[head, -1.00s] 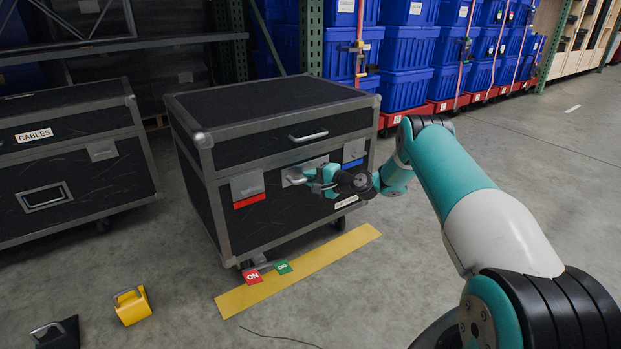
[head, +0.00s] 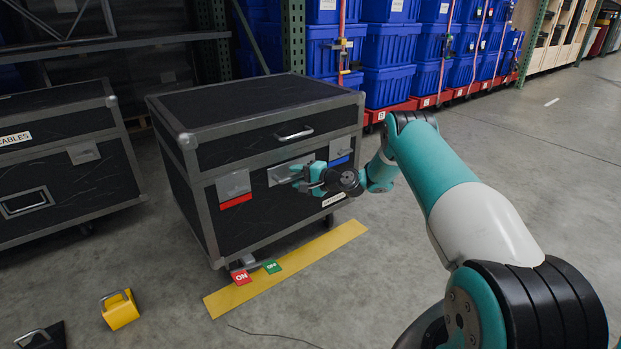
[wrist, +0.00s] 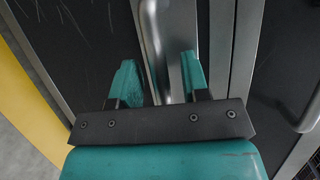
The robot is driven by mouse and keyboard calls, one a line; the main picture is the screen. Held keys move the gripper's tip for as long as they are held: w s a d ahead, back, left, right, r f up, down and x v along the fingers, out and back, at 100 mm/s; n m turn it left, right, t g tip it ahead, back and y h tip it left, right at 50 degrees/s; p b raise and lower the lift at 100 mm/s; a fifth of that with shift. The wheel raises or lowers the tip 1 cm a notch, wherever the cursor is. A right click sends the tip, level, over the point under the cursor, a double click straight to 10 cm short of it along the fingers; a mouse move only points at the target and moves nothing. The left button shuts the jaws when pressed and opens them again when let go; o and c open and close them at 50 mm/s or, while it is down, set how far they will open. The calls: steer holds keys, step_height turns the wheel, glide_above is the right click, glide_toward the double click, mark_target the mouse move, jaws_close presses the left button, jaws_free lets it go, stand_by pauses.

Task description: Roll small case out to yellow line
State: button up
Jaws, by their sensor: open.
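The small case (head: 270,200) is a black flight case with grey metal edges, standing just behind the yellow line (head: 300,263) on the floor. My gripper (head: 303,177) is at the front face, at the silver latch plate. In the wrist view, my gripper (wrist: 158,82) is open, with its teal fingers on either side of a silver bar handle (wrist: 155,45). I cannot tell whether they touch it.
A larger case labelled CABLES (head: 60,165) stands at left. A yellow block with a handle (head: 119,309) and a dark one (head: 42,336) lie front left. Blue totes (head: 388,85) on red dollies stand behind. A thin cable (head: 275,335) lies in front. The right floor is clear.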

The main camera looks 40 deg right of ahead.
steer(key=p+v, duration=0.6)
steer(key=v, duration=1.1)
steer(key=shift+r, duration=0.15)
steer(key=w+a+r+n+g+y, duration=0.1)
steer(key=a+r+n+g+y, duration=0.2)
steer(key=a+r, duration=0.45)
steer(key=w+a+r+n+g, duration=0.1)
steer(key=a+r+n+g, duration=0.35)
steer(key=a, duration=0.55)
steer(key=s+a+r+n+g+h, duration=0.1)
steer(key=s+a+r+n+g, duration=0.45)
steer(key=a, duration=0.75)
steer(key=s+a+r+n+g+h, duration=0.1)
steer(key=s+a+r+n, duration=0.15)
steer(key=s, duration=0.65)
steer(key=s+a+r+n+h, duration=0.2)
steer(key=s+r+n, duration=0.1)
steer(key=s, duration=0.6)
steer(key=s+a+r+n+g+h, duration=0.1)
steer(key=s+a+r+n, duration=0.15)
steer(key=s, duration=0.55)
step_height(320, 180, up, 39)
steer(key=p, duration=3.8)
steer(key=shift+s+h, duration=0.3)
steer(key=shift+s, duration=0.2)
